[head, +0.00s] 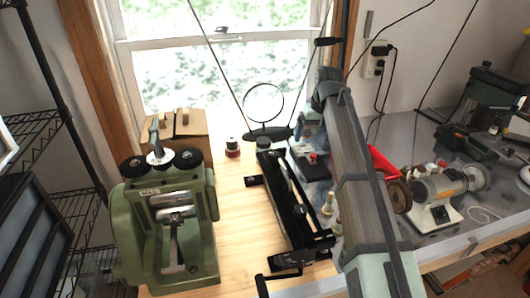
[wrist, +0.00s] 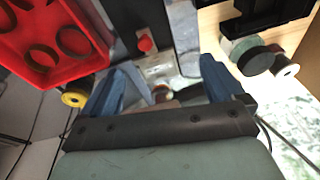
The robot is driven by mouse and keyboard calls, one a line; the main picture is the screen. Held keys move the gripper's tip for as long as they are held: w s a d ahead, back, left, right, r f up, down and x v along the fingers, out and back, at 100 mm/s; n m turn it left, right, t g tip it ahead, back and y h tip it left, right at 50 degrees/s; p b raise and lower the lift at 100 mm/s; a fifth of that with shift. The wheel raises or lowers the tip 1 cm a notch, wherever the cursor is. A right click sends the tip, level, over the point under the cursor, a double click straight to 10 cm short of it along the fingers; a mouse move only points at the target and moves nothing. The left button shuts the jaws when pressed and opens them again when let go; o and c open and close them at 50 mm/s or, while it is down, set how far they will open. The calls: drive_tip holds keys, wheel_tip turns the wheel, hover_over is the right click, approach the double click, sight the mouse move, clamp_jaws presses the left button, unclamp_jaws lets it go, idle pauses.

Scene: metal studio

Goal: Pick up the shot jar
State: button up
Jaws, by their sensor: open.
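My gripper (wrist: 160,90) is open in the wrist view, with a blue finger on each side and nothing clasped between them. In the head view my arm hides the fingers. No thing is plainly recognisable as the shot jar. A short dark jar with a grey-green lid (wrist: 252,56) lies outside the right finger; it seems to be the lidded jar (head: 263,144) by the black rail in the head view. A greyish, partly see-through block (wrist: 158,68) and a small brownish round thing (wrist: 162,94) show beyond the finger gap, partly hidden.
A red tray (wrist: 45,42) stands left of the fingers, with a yellow-ended spool (wrist: 75,98) nearby. Another spool (head: 232,148) stands near the window. A green rolling mill (head: 165,230), the black rail frame (head: 290,200) and a bench grinder (head: 435,195) crowd the bench.

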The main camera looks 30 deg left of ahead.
drive_tip(key=s+a+r+n+g, duration=0.2)
drive_tip(key=s+a+n, duration=0.25)
drive_tip(key=a, duration=0.35)
wheel_tip(320, 180, up, 4)
drive_tip(key=n+h, duration=0.2)
drive_tip(key=n, duration=0.6)
hover_over(263, 140)
drive_tip(key=shift+t, duration=0.4)
wheel_tip(263, 140, down, 14)
drive_tip(key=shift+d, duration=0.1)
drive_tip(key=shift+c, duration=0.2)
drive_tip(key=c, duration=1.6)
clamp_jaws()
drive_tip(key=shift+r, duration=0.15)
